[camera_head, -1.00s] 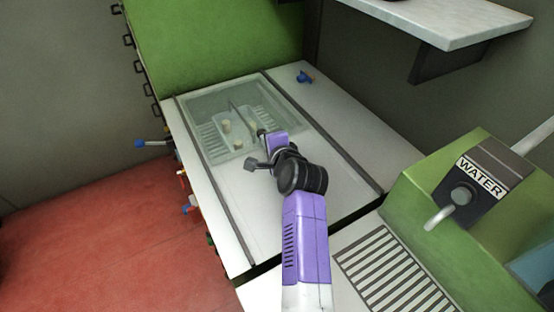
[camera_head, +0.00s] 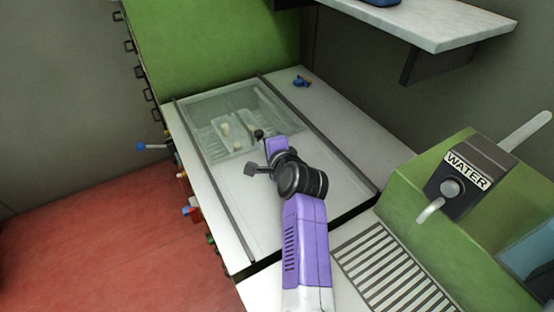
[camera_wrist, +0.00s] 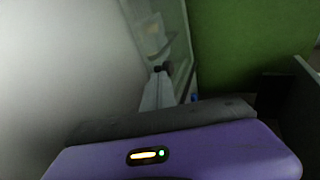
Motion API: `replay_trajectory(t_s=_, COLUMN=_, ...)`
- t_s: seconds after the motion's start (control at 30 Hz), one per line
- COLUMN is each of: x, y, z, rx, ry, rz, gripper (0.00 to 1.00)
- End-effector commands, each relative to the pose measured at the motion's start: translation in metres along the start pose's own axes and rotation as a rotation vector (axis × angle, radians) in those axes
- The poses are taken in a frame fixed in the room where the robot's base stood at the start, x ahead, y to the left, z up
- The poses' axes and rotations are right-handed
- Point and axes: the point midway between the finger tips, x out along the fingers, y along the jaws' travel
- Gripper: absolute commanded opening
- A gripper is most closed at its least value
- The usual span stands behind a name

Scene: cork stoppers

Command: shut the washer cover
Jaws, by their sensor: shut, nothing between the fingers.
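The washer (camera_head: 215,158) is a pale unit with a sunken basin at its far end, holding pale, cork-like pieces. A clear, glassy cover (camera_head: 200,108) appears to lie over the basin; its exact edges and how far it reaches are hard to tell. My gripper (camera_head: 264,140) is over the near right side of the basin, with its fingers shut and empty. A small dark knob-like tip (camera_head: 259,133) shows at the gripper's end; I cannot tell whether they touch. In the wrist view a dark tip (camera_wrist: 163,69) is by the basin's edge.
A green wall panel (camera_head: 215,45) rises behind the washer. A blue-handled fitting (camera_head: 302,82) sits on the white strip to the right. A green water unit (camera_head: 440,205) and a slatted drain (camera_head: 395,270) stand nearer right. A shelf (camera_head: 430,20) overhangs at upper right.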

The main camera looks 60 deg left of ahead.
Motion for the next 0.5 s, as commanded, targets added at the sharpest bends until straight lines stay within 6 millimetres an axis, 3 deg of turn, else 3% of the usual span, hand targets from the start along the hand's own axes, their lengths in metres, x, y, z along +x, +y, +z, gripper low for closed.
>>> replay_trajectory(t_s=0.5, x=-0.067, y=0.001, z=-0.004, rx=0.003, ry=0.002, rz=0.0, gripper=0.0)
